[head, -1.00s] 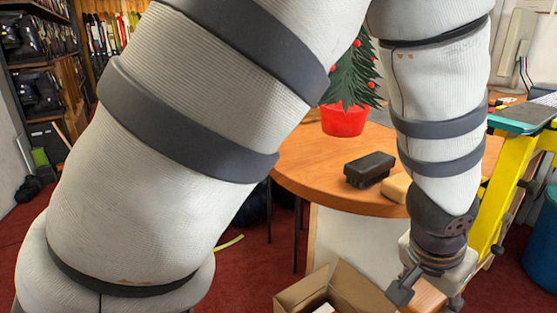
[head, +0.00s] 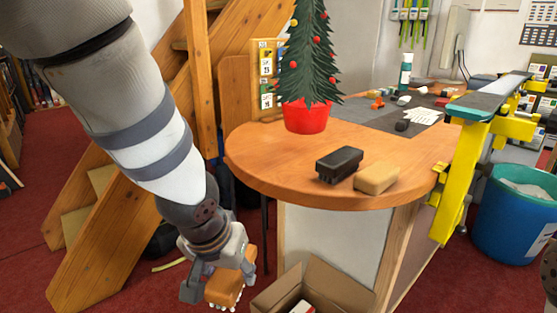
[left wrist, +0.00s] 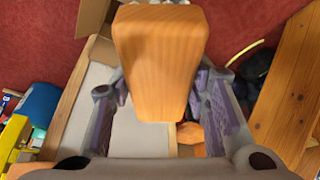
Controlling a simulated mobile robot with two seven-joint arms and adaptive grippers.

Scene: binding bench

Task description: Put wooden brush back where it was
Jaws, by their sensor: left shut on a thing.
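The wooden brush (head: 226,287) is an orange-brown block with pale bristles underneath in the head view. My left gripper (head: 218,276) is shut on it and holds it in the air, left of the round table end and below its top. In the left wrist view the brush (left wrist: 160,50) stands out lengthwise between the fingers of my left gripper (left wrist: 165,105), its smooth wooden face toward the camera. My right gripper is not in view.
The wooden table (head: 258,160) bears a black brush (head: 339,163), a tan block (head: 377,178) and a small tree in a red pot (head: 306,117). An open cardboard box (head: 345,284) stands below. A yellow clamp stand (head: 458,180) and blue bin (head: 515,220) are right. Wooden stairs (head: 125,240) rise left.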

